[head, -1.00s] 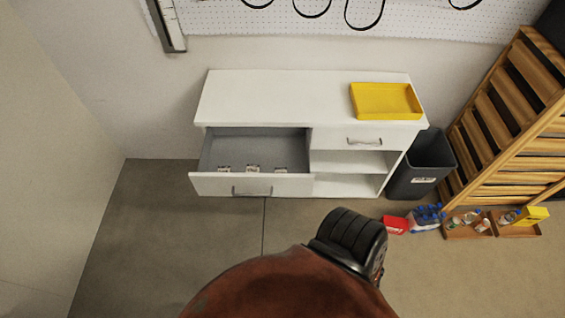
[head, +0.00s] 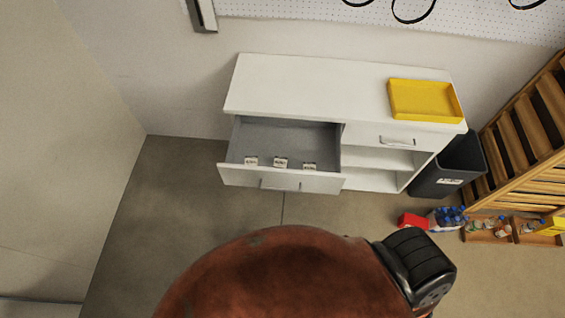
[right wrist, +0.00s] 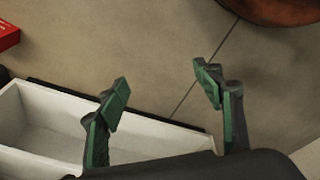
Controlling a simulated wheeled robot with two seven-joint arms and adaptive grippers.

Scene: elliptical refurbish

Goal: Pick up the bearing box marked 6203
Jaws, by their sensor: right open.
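Three small white boxes with dark print lie in a row inside the open grey-lined drawer (head: 285,134) of the white cabinet. They are a left box (head: 251,161), a middle box (head: 280,162) and a right box (head: 309,167). Their print is too small to read, so I cannot tell which is marked 6203. My right gripper (right wrist: 163,95) shows in the right wrist view with its green-padded fingers wide apart and nothing between them. A white open-topped compartment (right wrist: 60,112) lies below and left of it there; no boxes show in it. My left gripper is in no view.
A yellow tray (head: 425,101) sits on the cabinet top (head: 310,86). A dark bin (head: 450,170), a red box (head: 413,221), blue-capped bottles (head: 449,216) and a wooden rack (head: 530,120) stand to the right. Bare floor (head: 170,190) lies left of the drawer.

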